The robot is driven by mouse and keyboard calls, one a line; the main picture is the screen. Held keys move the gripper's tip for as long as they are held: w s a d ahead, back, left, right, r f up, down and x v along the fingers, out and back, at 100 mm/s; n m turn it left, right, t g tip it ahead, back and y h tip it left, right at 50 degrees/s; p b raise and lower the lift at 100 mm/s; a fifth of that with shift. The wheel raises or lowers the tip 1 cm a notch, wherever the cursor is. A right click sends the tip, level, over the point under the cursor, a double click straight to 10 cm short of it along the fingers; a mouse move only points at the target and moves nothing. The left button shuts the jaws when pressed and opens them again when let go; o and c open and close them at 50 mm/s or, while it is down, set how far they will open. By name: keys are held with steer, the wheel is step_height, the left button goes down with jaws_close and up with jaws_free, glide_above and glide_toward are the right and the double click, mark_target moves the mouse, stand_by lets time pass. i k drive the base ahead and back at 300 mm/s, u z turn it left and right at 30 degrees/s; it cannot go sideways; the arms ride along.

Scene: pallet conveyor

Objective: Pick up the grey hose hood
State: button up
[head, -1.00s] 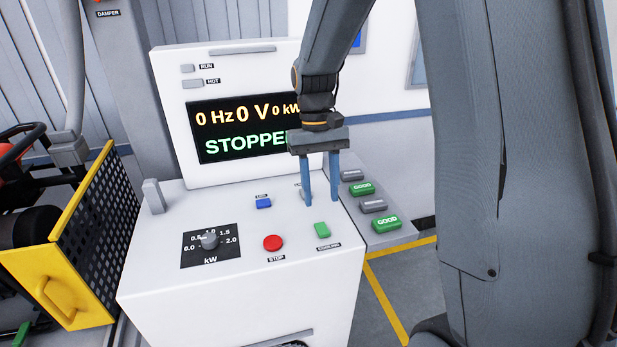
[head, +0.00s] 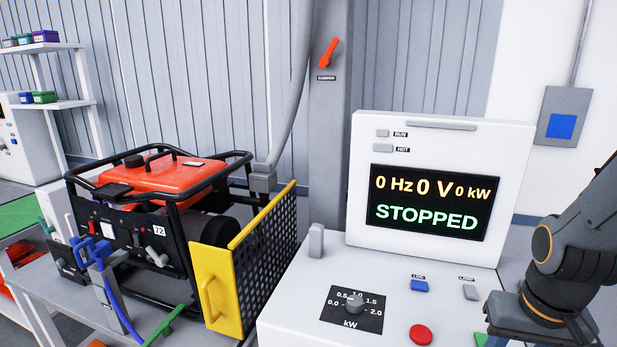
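The grey hose hood (head: 263,180) is a small grey block-shaped piece at the lower end of a grey hose (head: 297,95). It sits behind the yellow-framed mesh guard, near the right end of the red generator (head: 165,180). What its lower side rests on is hard to tell. My gripper (head: 545,328) is at the lower right, over the right side of the white console, well apart from the hood. Only its grey body shows; its fingers are below the picture edge, so their opening is hidden.
A yellow-framed mesh guard (head: 218,290) stands open between the generator and the white console (head: 300,310), in front of the hood. The console screen (head: 430,203) reads STOPPED. An orange damper lever (head: 329,52) is on the grey column. Shelves with coloured boxes stand at far left.

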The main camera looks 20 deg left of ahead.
mark_target(264, 179)
steer(key=k, duration=1)
steer(key=u, duration=2.3)
steer(key=i, duration=1.65)
steer(key=z, duration=1.9)
